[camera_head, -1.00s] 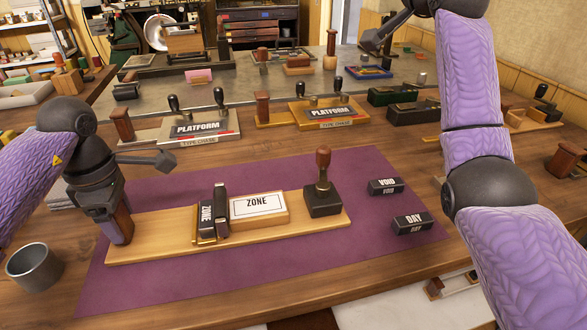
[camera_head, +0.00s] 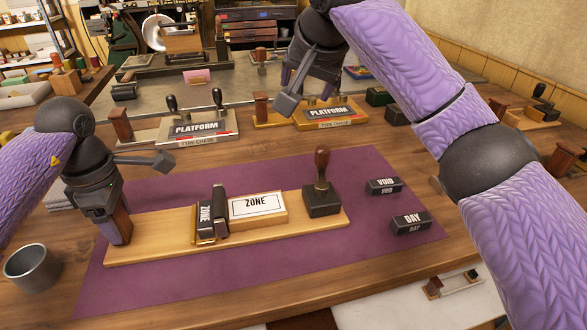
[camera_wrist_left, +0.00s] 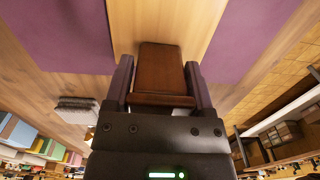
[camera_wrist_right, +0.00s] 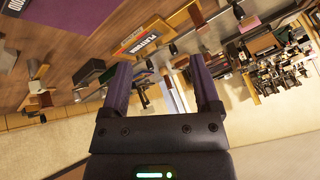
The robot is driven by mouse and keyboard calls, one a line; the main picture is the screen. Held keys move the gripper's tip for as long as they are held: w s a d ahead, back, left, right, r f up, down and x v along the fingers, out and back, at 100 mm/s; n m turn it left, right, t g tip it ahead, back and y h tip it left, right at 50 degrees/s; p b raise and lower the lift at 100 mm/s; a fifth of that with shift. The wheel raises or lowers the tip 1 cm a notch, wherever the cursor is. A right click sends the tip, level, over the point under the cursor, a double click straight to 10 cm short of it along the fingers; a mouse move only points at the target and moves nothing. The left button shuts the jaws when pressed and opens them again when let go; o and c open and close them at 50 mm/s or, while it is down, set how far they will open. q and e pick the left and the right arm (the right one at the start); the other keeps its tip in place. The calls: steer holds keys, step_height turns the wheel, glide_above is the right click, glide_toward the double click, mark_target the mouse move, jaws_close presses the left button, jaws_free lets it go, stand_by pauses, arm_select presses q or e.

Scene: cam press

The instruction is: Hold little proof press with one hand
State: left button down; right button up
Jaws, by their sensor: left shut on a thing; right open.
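The little proof press is a long light wooden board (camera_head: 160,238) on a purple mat (camera_head: 290,265). It carries a ZONE type block (camera_head: 206,222), a white ZONE card block (camera_head: 257,206) and a dark stamp with a brown handle (camera_head: 322,185). My left gripper (camera_head: 118,228) is shut on the brown wooden post at the board's left end; the post (camera_wrist_left: 160,70) shows between its fingers in the left wrist view. My right gripper (camera_wrist_right: 165,82) is open and empty. In the head view it is raised above the back of the table, its fingertips partly hidden.
Black VOID (camera_head: 383,186) and DAY (camera_head: 411,223) blocks lie on the mat's right side. A grey metal cup (camera_head: 33,267) stands at the front left. Two PLATFORM presses (camera_head: 198,128) (camera_head: 325,113) stand behind the mat. The front mat strip is clear.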

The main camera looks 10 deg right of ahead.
mark_target(322, 161)
steer(key=s+f+g+h, duration=0.2)
steer(key=s+f+g, duration=0.2)
steer(key=s, duration=0.1)
steer(key=shift+m, duration=0.3)
steer(key=x, duration=0.8)
steer(key=w+d+x, duration=0.1)
steer(key=x, duration=0.2)
steer(key=shift+w+f, duration=0.1)
steer(key=shift+f, duration=0.05)
jaws_close()
